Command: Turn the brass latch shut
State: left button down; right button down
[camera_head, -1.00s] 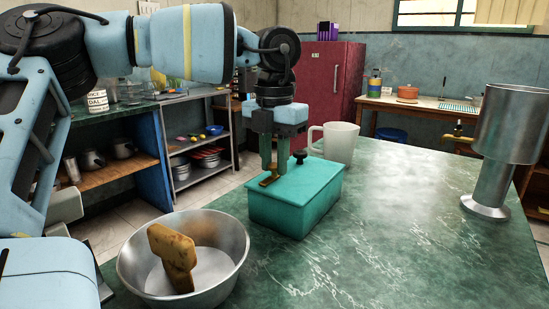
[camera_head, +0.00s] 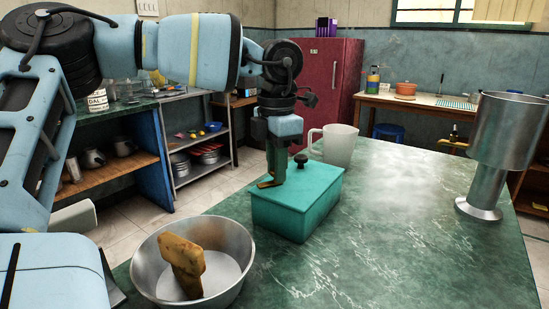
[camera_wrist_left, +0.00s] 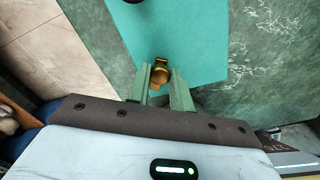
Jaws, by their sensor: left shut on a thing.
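The brass latch (camera_head: 266,185) lies on the near left part of the lid of a teal box (camera_head: 292,212). A dark knob (camera_head: 300,162) stands on the lid to its right. My left gripper (camera_head: 276,179) points down over the lid, shut on the latch. In the left wrist view, its green fingers (camera_wrist_left: 160,82) stand on either side of the rounded brass latch (camera_wrist_left: 160,71), above the teal lid (camera_wrist_left: 190,35). The fingers hide part of the latch in the head view. My right gripper is not in view.
A metal bowl (camera_head: 236,244) holding a tan-brown block (camera_head: 183,262) stands in front left of the box. A white mug (camera_head: 340,146) stands behind it. A metal cup-shaped stand (camera_head: 487,185) is at the right. The green marble counter (camera_head: 400,230) is clear between them.

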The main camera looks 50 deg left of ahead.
pick_arm(q)
jog(key=m+p, duration=0.1)
jog(key=m, duration=0.3)
jog(key=shift+m, duration=0.3)
jog(key=m+p, duration=0.1)
jog(key=m, duration=0.3)
jog(key=shift+m+p, duration=0.3)
jog(key=shift+m, duration=1.4)
jog(key=c, duration=1.4)
grip_release()
jog(key=shift+o, duration=0.7)
